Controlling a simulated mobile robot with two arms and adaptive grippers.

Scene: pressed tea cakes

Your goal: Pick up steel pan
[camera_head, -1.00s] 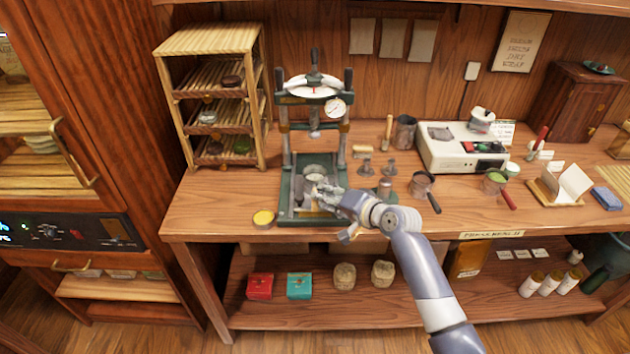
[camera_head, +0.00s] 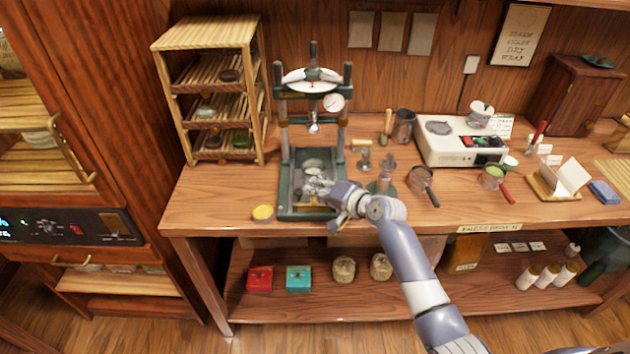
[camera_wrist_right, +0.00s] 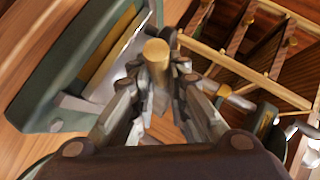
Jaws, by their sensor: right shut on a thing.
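My right gripper (camera_head: 318,187) reaches low over the green press base, in front of the press column. In the right wrist view its fingers (camera_wrist_right: 160,100) close around a slim grey piece with a brass-coloured round end (camera_wrist_right: 157,52). The rest of that piece is hidden by the fingers, and I cannot tell whether it is the steel pan. A round steel dish (camera_head: 312,163) shows on the press base just behind the fingers. A small steel pan with a black handle (camera_head: 421,177) lies on the table to the right, apart from the gripper. My left gripper is not in view.
The tea press (camera_head: 283,150) stands around the gripper, with its posts and gauge above. A wooden rack (camera_head: 168,92) stands at the back left. Small steel tampers (camera_head: 365,160) and a white scale (camera_head: 435,148) are to the right.

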